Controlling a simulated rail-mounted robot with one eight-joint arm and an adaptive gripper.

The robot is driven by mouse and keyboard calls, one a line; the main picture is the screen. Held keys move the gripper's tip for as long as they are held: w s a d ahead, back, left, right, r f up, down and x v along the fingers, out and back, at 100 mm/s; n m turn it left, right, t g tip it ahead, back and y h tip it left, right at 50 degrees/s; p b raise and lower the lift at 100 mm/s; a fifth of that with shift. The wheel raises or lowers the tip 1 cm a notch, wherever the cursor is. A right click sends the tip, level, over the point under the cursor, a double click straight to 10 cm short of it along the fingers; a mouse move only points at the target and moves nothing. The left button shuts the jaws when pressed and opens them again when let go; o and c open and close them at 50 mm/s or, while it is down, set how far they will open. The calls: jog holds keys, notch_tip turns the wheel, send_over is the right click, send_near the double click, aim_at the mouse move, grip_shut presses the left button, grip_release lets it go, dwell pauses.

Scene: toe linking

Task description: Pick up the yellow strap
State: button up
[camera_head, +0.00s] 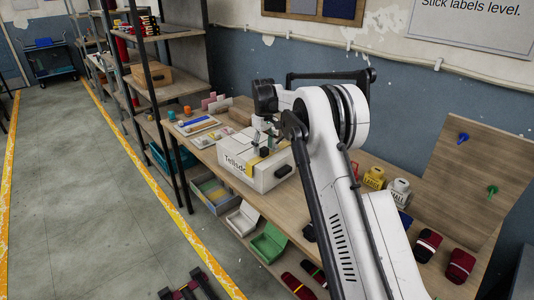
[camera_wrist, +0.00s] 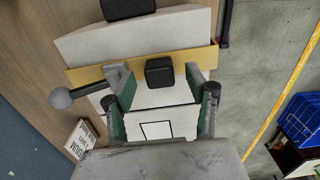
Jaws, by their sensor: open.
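The yellow strap (camera_wrist: 90,73) runs across a white machine or box (camera_wrist: 140,40) in the wrist view, passing left to right just beyond my fingertips. In the head view the strap (camera_head: 249,169) shows as a yellow strip on the lettered white box (camera_head: 231,165) on the bench. My gripper (camera_wrist: 160,88) is open, its green-padded fingers apart with a small black block (camera_wrist: 159,72) between them. In the head view my gripper (camera_head: 263,143) is just above the box top. Contact between the fingers and the strap cannot be told.
A grey ball on a black rod (camera_wrist: 62,97) sticks out left of the strap. A green bin (camera_head: 269,243) and a white bin (camera_head: 242,218) sit below the bench's front edge.

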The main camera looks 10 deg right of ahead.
jog(key=shift+f, duration=0.75)
jog(key=shift+c, duration=0.4)
grip_shut()
